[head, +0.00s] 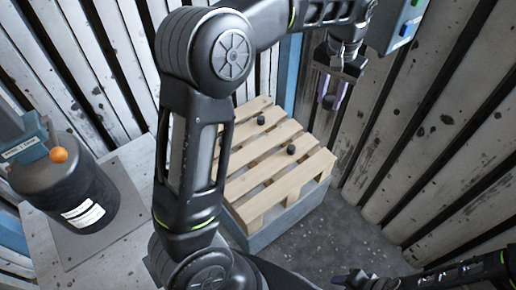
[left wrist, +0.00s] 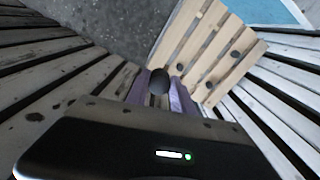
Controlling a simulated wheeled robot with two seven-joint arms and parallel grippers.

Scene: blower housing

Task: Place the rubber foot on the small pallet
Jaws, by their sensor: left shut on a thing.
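The black rubber foot (head: 329,102) is between the purple fingers of my left gripper (head: 334,92), which is shut on it. The left wrist view shows the held foot (left wrist: 159,81) from above, between the finger pads. The small wooden pallet (head: 288,184) is below and left of this gripper in the head view; the gripper is apart from it. Dark round feet (head: 261,120) (head: 291,149) sit on the slats, and the left wrist view shows several on the pallet (left wrist: 215,40). My right gripper (head: 356,281) is low at the bottom edge; its fingers are unclear.
The pallet rests on a grey block (head: 270,228). A black drum (head: 75,190) with a white label and an orange knob stands on a table (head: 125,225) at left. Worn slatted walls close in behind and at right. A control box (head: 398,22) is at upper right.

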